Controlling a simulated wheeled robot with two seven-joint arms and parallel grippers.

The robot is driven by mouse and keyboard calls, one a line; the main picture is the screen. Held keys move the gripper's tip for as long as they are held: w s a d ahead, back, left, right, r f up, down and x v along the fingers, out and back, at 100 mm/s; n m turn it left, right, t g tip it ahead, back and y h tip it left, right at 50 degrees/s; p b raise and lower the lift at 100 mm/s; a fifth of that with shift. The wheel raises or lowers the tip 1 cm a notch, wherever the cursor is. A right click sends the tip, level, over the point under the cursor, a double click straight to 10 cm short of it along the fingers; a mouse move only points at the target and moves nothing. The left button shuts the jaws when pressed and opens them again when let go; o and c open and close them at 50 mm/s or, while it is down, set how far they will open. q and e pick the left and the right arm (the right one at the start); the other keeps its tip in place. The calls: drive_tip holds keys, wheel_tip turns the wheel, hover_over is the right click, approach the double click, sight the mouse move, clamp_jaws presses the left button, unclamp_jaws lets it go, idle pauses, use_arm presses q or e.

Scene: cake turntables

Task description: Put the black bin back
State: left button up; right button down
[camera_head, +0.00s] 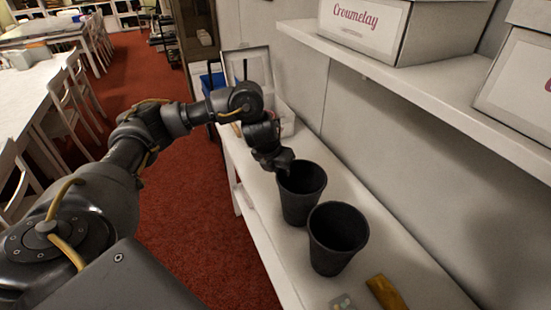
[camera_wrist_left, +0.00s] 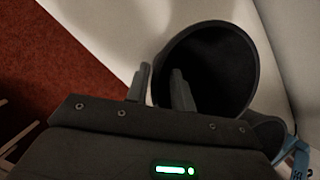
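Two black bins stand upright on the white shelf, close together: a far bin (camera_head: 300,204) and a near bin (camera_head: 330,258). My left gripper (camera_head: 284,163) is at the rim of the far bin, on its upper left side. In the left wrist view, the two fingers (camera_wrist_left: 161,78) are apart, one outside the open mouth of a black bin (camera_wrist_left: 215,65) and one overlapping its rim. I cannot tell whether either finger touches it. Part of another dark bin (camera_wrist_left: 268,132) shows beyond the gripper body. My right gripper is not in view.
White boxes (camera_head: 430,30) sit on the upper shelf (camera_head: 440,98). A yellow-brown item (camera_head: 385,291) lies on the lower shelf (camera_head: 385,225) near the near bin. Behind my left arm are a picture frame (camera_head: 247,62) and a blue container (camera_head: 212,82). Tables and chairs stand left on red carpet (camera_head: 205,190).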

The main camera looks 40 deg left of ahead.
use_arm(q)
drive_tip(key=p+v, duration=0.1)
drive_tip(key=v, duration=0.9)
drive_tip(key=shift+r+p, duration=0.2)
drive_tip(key=shift+p, duration=0.1)
drive_tip(key=shift+d, duration=0.1)
